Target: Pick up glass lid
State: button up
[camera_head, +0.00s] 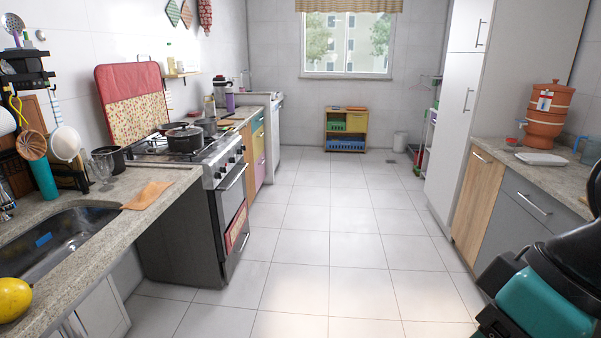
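A dark pot (185,143) stands on the stove at the left, and a lid (185,130) appears to lie on it. The lid is too small to tell whether it is glass. No other lid is clear in this view. Part of my own arm, black and teal, shows at the lower right, far from the stove across the floor. My gripper's fingers are not in view.
The stove (213,170) adjoins the left counter (95,232) with its sink (55,240). The tiled floor (325,245) between is clear.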

aim_at(184, 130)
jog(key=i, duration=2.05)
jog(key=u, duration=0.9)
jog(key=i, duration=1.8)
jog(key=u, duration=1.25)
jog(key=i, duration=0.65)
jog(key=u, duration=0.15)
